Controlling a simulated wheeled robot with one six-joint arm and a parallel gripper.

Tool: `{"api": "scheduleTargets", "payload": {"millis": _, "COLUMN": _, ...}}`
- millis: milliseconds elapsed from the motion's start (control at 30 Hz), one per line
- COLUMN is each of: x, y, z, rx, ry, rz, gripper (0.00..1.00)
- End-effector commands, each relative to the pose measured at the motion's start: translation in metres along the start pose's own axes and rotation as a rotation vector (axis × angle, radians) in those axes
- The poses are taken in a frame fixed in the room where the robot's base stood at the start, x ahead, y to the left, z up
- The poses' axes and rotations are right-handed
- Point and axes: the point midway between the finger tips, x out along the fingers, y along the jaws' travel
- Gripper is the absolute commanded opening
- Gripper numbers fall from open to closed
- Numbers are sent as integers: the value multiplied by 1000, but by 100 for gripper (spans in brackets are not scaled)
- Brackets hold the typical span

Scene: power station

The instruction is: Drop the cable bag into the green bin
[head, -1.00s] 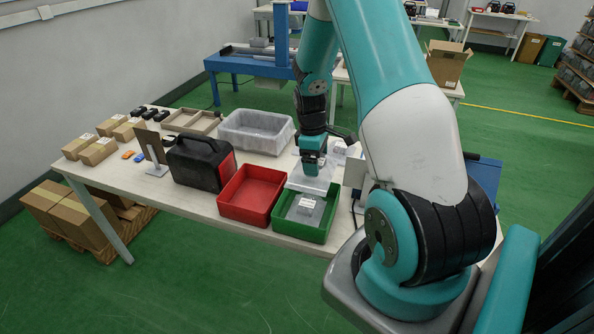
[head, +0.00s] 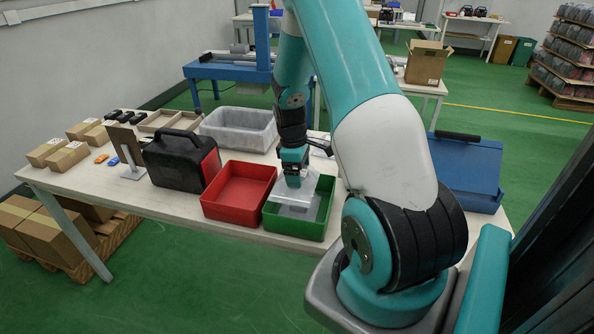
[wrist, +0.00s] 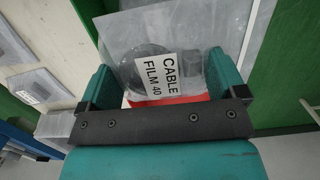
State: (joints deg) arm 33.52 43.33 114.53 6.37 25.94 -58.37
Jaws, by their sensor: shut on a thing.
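My gripper (head: 293,174) is shut on the cable bag, a clear bag (head: 308,184) that hangs below the fingers in the head view. In the wrist view the bag (wrist: 160,62) sits between the teal fingers, with a white label reading CABLE FILM 40 and a dark coil inside. The green bin (head: 293,227) stands at the table's front edge. The gripper and bag are above it, toward its back part. A flat greyish item (head: 292,211) shows inside the bin, partly behind the hanging bag; I cannot tell what it is.
A red bin (head: 237,216) adjoins the green one on the left. A black case (head: 178,160) stands beyond it, with a pale grey tub (head: 238,143) behind. A blue case (head: 466,170) is at the right. Cartons (head: 67,157) lie at the table's far left.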

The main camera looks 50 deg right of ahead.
Motion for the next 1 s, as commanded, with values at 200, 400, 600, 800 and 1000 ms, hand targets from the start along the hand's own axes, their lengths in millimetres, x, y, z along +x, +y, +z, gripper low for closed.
{"api": "scheduleTargets", "payload": {"millis": 200, "x": 28, "y": -1, "z": -5, "rx": -2, "ry": 1, "rz": 1, "gripper": 62}}
{"api": "scheduleTargets", "payload": {"millis": 400, "x": 29, "y": -1, "z": -6, "rx": -3, "ry": 1, "rz": 2, "gripper": 62}}
{"api": "scheduleTargets", "payload": {"millis": 600, "x": 29, "y": -1, "z": -6, "rx": -4, "ry": 1, "rz": 1, "gripper": 100}}
{"api": "scheduleTargets", "payload": {"millis": 800, "x": 28, "y": -1, "z": -6, "rx": -4, "ry": 1, "rz": 1, "gripper": 100}}
{"api": "scheduleTargets", "payload": {"millis": 1000, "x": 10, "y": -1, "z": -6, "rx": -4, "ry": 3, "rz": 4, "gripper": 100}}
